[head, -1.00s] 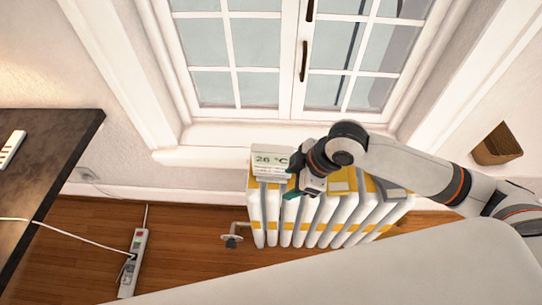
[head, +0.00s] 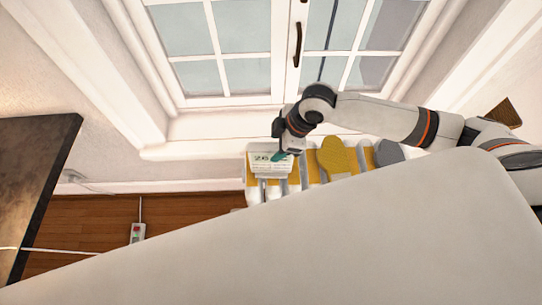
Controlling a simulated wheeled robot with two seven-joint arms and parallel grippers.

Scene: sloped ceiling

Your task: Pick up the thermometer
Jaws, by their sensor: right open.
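The thermometer (head: 264,164) is a small white box with a digital display, standing at the left end of the radiator top. My right gripper (head: 282,157) is just above its right part, with a teal fingertip overlapping the display. The gripper is open. I cannot tell whether the fingers touch the thermometer. My left gripper is not in view.
The radiator (head: 312,176) stands below the window sill (head: 210,130). A yellow oval item (head: 338,155) and a grey one (head: 388,152) lie on it, right of my gripper. A dark tabletop (head: 35,150) is at the left. A power strip (head: 137,234) lies on the wooden floor.

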